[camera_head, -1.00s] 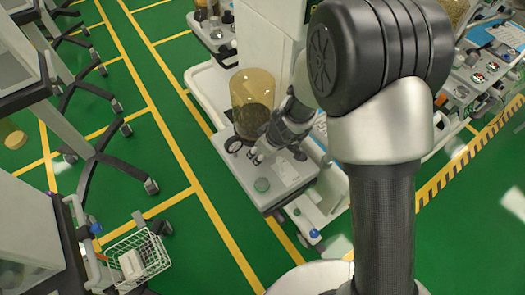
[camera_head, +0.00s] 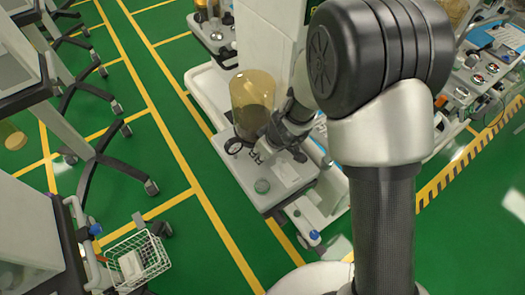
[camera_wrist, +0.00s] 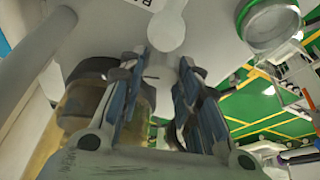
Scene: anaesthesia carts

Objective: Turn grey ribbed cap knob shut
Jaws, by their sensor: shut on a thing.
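My gripper (camera_head: 258,156) reaches down over the grey top of the cart, in front of the amber canister (camera_head: 252,88). In the wrist view its two blue-padded fingers (camera_wrist: 163,62) stand a little apart, with their tips at a pale grey rounded part (camera_wrist: 167,33) on the cart. I take this part to be the grey ribbed cap knob, held between the tips. Its ribs do not show, and the fingers and arm hide much of it. I cannot tell how far it is turned.
A white wire basket (camera_head: 138,258) is at lower left. Green floor is free left of the cart.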

